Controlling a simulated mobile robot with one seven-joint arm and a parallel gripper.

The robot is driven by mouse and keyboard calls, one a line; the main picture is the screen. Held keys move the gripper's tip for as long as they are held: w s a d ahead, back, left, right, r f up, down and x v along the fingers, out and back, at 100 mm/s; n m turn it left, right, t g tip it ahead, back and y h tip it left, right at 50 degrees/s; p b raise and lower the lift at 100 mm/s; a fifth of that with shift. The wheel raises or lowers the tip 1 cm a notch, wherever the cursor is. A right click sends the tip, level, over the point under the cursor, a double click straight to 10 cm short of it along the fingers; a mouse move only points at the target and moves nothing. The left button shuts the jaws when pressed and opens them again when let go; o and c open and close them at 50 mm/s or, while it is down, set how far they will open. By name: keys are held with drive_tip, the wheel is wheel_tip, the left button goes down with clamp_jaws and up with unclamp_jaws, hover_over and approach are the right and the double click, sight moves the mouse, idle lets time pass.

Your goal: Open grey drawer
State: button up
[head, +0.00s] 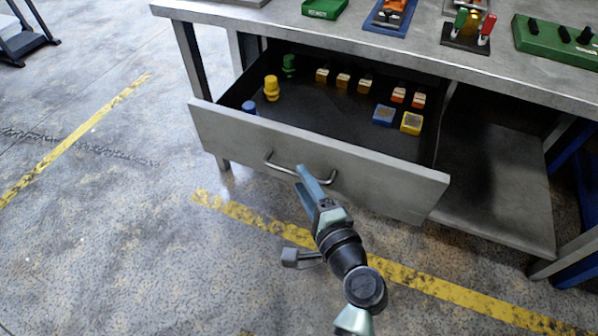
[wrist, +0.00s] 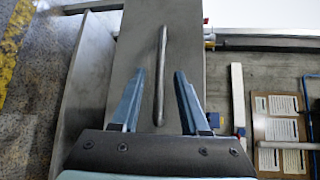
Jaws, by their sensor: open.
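The grey drawer (head: 375,180) stands pulled out from under the workbench, its inside and contents showing in the head view. Its front has a metal bar handle (head: 281,169). My gripper (head: 306,174) is at the drawer front, by the handle, its fingers overlapping the handle's right part in the head view. In the wrist view my gripper (wrist: 159,72) is open, with one blue finger on each side of the handle (wrist: 161,85). A gap shows between the handle and both fingers. The grey drawer front (wrist: 190,50) fills the middle behind it.
The drawer holds a yellow knob (head: 271,88), a green knob (head: 289,66), a blue box (head: 383,115), a yellow box (head: 411,123) and several small orange parts. The workbench top (head: 300,32) is above. A lower shelf (head: 495,185) is at right. The floor in front is clear.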

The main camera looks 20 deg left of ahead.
drive_tip(key=v, duration=0.9)
drive_tip(key=shift+s+d+p, duration=0.25)
drive_tip(key=shift+s+p, duration=0.05)
drive_tip(key=shift+p, duration=0.15)
drive_tip(key=shift+r, duration=0.1)
drive_tip(key=w+d+r+n+t+h, duration=0.25)
drive_tip(key=w+r+n, duration=0.2)
drive_tip(key=r, duration=0.85)
drive_tip(key=w+d+r+n+t+h, duration=0.15)
drive_tip(key=w+r+n+t, duration=0.3)
drive_tip(key=r, duration=0.85)
drive_tip(key=s+d+r+n+t+h, duration=0.1)
drive_tip(key=s+r+t+h, duration=0.5)
drive_tip(key=r, duration=0.8)
drive_tip(key=s+d+r+n+t+h, duration=0.1)
drive_tip(key=s+d+r+t, duration=0.15)
drive_tip(key=s+r, duration=0.8)
drive_tip(key=w+r+p, duration=0.2)
drive_tip(key=r+p, duration=0.9)
drive_tip(key=r, duration=0.1)
drive_tip(key=w+r+p, duration=0.2)
drive_tip(key=r+p, duration=1)
drive_tip(key=r, duration=0.1)
drive_tip(key=shift+w+a+r, duration=0.15)
drive_tip(key=shift+a+r, duration=0.2)
drive_tip(key=shift+a, duration=0.15)
